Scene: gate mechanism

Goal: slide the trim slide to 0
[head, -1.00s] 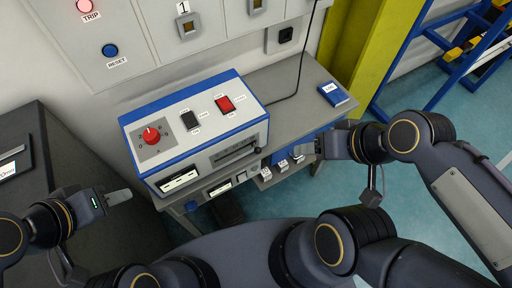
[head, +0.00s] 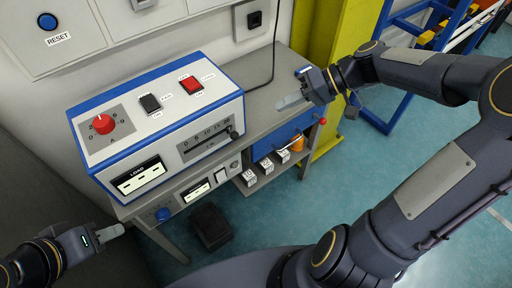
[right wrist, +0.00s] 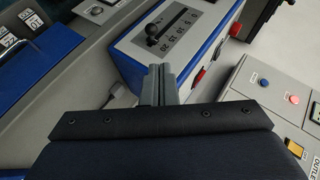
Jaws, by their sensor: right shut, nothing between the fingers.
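The trim slide is a dark knob (head: 234,133) in a slot on the front face of the blue-and-white box (head: 150,122). Its scale (head: 205,138) reads 0 at left to 20 at right, and the knob sits at the 20 end. In the right wrist view the knob (right wrist: 153,33) is just beyond my fingertips. My right gripper (head: 281,104) is shut and empty, to the right of the box and apart from the knob. It also shows in the right wrist view (right wrist: 159,68). My left gripper (head: 122,229) is at the lower left, away from the box; its opening is unclear.
The box top carries a red dial (head: 103,124), a black switch (head: 150,103) and a red switch (head: 190,84). A black cable runs behind the box. Small labelled blocks (head: 266,165) stand on the lower shelf. A yellow post (head: 325,45) rises at right.

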